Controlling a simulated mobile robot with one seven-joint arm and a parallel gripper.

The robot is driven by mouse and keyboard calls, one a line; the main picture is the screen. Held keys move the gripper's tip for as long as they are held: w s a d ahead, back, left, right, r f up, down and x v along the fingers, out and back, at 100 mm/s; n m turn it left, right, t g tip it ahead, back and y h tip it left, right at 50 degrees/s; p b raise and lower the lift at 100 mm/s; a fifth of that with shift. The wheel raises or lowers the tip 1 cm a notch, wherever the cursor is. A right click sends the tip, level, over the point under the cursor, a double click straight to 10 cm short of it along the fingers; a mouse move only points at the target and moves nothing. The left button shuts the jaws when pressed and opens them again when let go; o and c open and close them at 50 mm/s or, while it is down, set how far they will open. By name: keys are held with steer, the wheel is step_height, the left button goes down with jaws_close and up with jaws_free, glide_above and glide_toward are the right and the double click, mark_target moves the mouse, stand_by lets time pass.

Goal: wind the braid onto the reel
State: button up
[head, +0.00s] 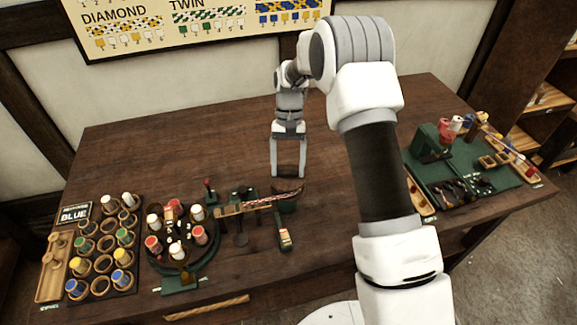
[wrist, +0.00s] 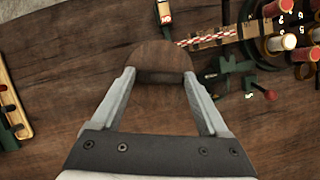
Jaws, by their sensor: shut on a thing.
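My gripper (head: 288,173) hangs over the middle of the table, with its fingers closed on a dark brown round piece that looks like the reel (head: 289,171). In the wrist view, the reel (wrist: 160,60) shows as a wooden disc between the fingertips (wrist: 159,78). The red-and-white braid (head: 272,199) runs from the round braiding stand (head: 178,240) along a wooden strip. It ends near a dark green holder (head: 287,203), in front of my gripper. In the wrist view, the braid (wrist: 207,38) comes close to the disc's edge; I cannot tell whether they touch.
A rack of coloured bobbins (head: 104,245) with a BLUE sign stands at the left. A small labelled green piece (head: 284,238) lies near the front. A green mat (head: 480,190) with tools and spools is at the right. The back left of the table is clear.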

steer(key=n+h, duration=0.1)
steer(key=n, duration=0.3)
steer(key=shift+a+n+h, duration=0.2)
steer(key=shift+n+h, duration=0.1)
steer(key=shift+h, duration=0.1)
steer(key=n, duration=0.2)
steer(key=n+t+h, duration=0.1)
steer(key=n, duration=0.1)
steer(key=shift+n+h+b, duration=0.3)
steer(key=shift+n+b, duration=0.05)
steer(key=shift+n, duration=0.05)
steer(key=o, duration=1.2)
steer(key=shift+o, duration=0.2)
steer(key=shift+a+r, duration=0.1)
steer(key=shift+r, duration=0.05)
steer(key=v, duration=1.7)
steer(key=shift+s, duration=0.15)
